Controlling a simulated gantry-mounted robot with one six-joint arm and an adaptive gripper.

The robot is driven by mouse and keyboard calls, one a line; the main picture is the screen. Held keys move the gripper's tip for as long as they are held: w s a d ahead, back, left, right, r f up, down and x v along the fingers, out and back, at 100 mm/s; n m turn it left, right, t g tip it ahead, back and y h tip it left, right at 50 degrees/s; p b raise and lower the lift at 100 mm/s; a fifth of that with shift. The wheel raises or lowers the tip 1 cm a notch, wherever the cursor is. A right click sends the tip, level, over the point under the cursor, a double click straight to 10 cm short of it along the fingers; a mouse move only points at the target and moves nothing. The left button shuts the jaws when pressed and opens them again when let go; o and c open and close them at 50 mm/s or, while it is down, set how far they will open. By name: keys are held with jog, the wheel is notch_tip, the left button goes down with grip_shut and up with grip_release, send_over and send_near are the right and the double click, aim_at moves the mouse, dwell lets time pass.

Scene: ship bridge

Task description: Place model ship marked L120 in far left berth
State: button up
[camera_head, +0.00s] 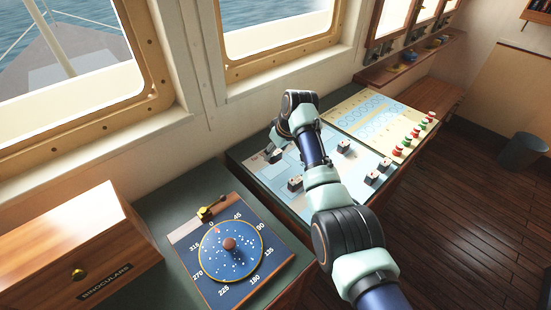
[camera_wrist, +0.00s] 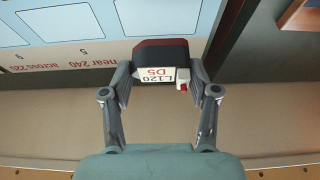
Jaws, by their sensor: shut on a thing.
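The model ship marked L120 (camera_wrist: 160,50) has a dark red and black hull and a white label reading L120 D5. My gripper (camera_wrist: 160,84) is shut on it, with one finger on each side. In the head view my gripper (camera_head: 272,150) is at the far left part of the harbour chart (camera_head: 270,177), partly hidden by my arm. The chart also shows in the wrist view (camera_wrist: 75,55), with light blue berth rectangles and printed upside-down text. The ship overlaps the chart's edge in that view; I cannot tell whether it touches the surface.
Other model ships stand on the chart (camera_head: 343,147), (camera_head: 295,184), (camera_head: 371,178). A board with coloured knobs (camera_head: 378,118) lies beyond it. A blue compass dial (camera_head: 230,250) and a wooden binoculars box (camera_head: 80,245) are to the left. The window wall is close behind.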

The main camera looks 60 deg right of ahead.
aim_at(276, 159)
jog(key=shift+f, duration=2.5)
jog(key=o, duration=1)
jog(key=shift+r+p, duration=0.3)
jog(key=b+v, duration=0.1)
jog(key=v, duration=1)
jog(key=shift+s+a+r, duration=0.1)
jog(key=shift+s+r, duration=0.1)
jog(key=shift+r, duration=0.1)
